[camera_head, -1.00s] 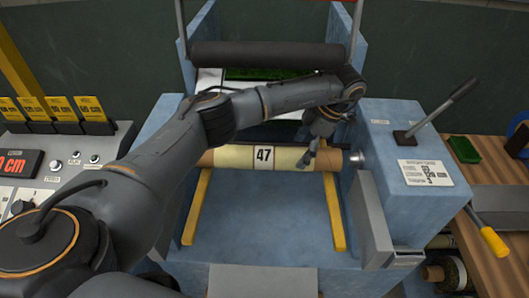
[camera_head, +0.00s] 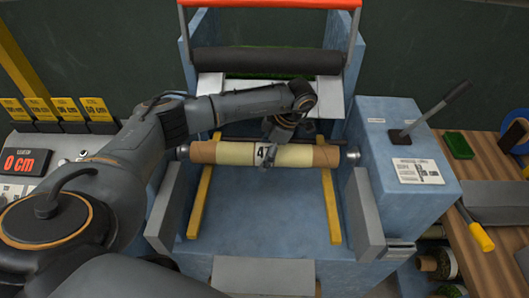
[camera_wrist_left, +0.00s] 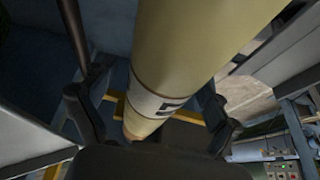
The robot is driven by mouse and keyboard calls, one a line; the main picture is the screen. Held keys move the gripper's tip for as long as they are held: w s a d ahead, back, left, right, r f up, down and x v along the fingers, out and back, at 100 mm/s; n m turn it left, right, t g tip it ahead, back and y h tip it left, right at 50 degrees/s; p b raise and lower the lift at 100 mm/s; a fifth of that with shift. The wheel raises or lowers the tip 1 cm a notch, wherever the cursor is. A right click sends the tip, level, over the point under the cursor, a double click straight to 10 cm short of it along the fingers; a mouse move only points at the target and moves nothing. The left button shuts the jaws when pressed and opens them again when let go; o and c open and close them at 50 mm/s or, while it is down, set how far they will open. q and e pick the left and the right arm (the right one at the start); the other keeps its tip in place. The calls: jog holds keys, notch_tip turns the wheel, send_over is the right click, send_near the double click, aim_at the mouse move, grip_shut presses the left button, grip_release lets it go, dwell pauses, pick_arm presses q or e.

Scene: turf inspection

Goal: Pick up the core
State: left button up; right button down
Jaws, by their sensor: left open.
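The core (camera_head: 225,153), a pale yellow tube with brown ends and a white label, lies level across the blue machine between two metal end pieces. My left gripper (camera_head: 268,158) is at the middle of the core, coming from above and covering part of the label's number. In the left wrist view, the core (camera_wrist_left: 180,60) runs between the spread fingers of the open gripper (camera_wrist_left: 150,110), one on each side. I cannot tell whether either finger touches it. My right gripper is not in view.
The blue machine (camera_head: 265,215) has two yellow rails (camera_head: 331,205) below the core. A black roller (camera_head: 266,60) sits behind. A lever (camera_head: 430,110) stands at right. A wooden bench (camera_head: 480,230) holds a green block (camera_head: 458,145) and a yellow-handled tool (camera_head: 481,236).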

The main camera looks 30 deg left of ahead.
pick_arm(q)
jog(key=shift+c, duration=1.1)
jog(key=c, duration=1.4)
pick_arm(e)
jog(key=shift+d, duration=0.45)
pick_arm(q)
jog(key=shift+r, duration=0.1)
